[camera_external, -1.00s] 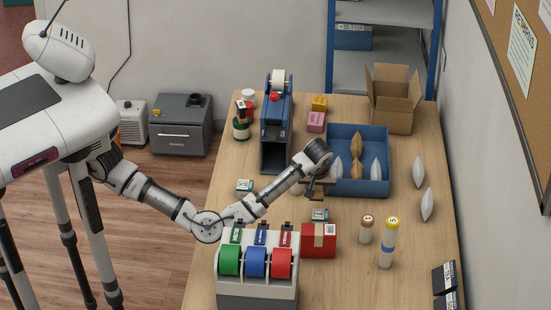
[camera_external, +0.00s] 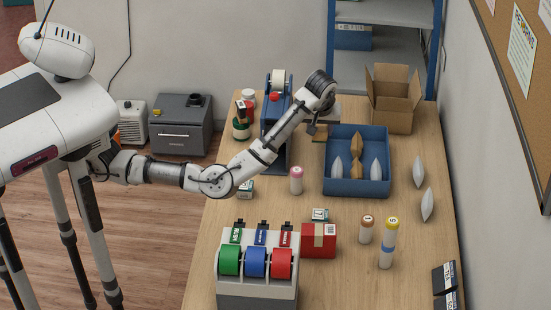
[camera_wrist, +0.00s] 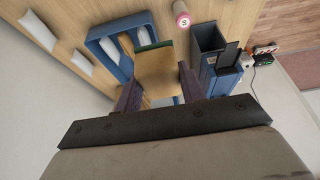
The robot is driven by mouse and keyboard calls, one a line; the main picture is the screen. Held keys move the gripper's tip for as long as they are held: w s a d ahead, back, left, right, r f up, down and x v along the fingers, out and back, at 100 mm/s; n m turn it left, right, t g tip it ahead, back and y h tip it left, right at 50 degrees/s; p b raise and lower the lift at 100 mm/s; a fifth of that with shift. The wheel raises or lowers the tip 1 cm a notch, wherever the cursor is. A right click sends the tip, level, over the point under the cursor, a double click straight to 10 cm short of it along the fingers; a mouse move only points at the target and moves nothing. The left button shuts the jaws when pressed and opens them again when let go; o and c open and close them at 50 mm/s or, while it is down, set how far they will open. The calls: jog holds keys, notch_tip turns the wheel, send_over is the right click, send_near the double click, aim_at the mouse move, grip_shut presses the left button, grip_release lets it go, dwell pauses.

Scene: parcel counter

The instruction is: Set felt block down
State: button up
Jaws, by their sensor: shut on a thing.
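My gripper (camera_external: 316,132) is raised behind the blue tray's upper left corner, in front of the cardboard box. In the wrist view its two fingers (camera_wrist: 158,92) are shut on the felt block (camera_wrist: 155,72), a tan wooden block with a green felt edge at its far end. In the external view only a thin strip of the block shows below the gripper. The block appears held above the counter; the exact gap to the counter cannot be told.
The blue tray (camera_external: 360,189) holds white and brown pouches. A pink-topped cylinder (camera_external: 296,181) stands left of it. A blue tape dispenser (camera_external: 270,118) and an open cardboard box (camera_external: 393,101) flank my gripper.

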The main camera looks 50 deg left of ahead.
jog(key=w+d+f+m+h+b, duration=0.7)
jog(key=m+b, duration=0.4)
jog(key=m, duration=0.7)
jog(key=shift+y, duration=0.4)
jog(key=f, duration=0.6)
jog(key=f+p, duration=0.1)
jog(key=f, duration=1.3)
jog(key=shift+w+d+f+p, duration=0.1)
jog(key=shift+w+d+p, duration=0.1)
jog(key=shift+d+p, duration=0.15)
jog(key=shift+f, duration=0.15)
jog(key=o, duration=1.1)
jog(key=shift+d, duration=0.1)
jog(key=shift+c, duration=0.2)
jog(key=b+v, duration=0.3)
jog(key=v, duration=0.9)
jog(key=shift+r, duration=0.2)
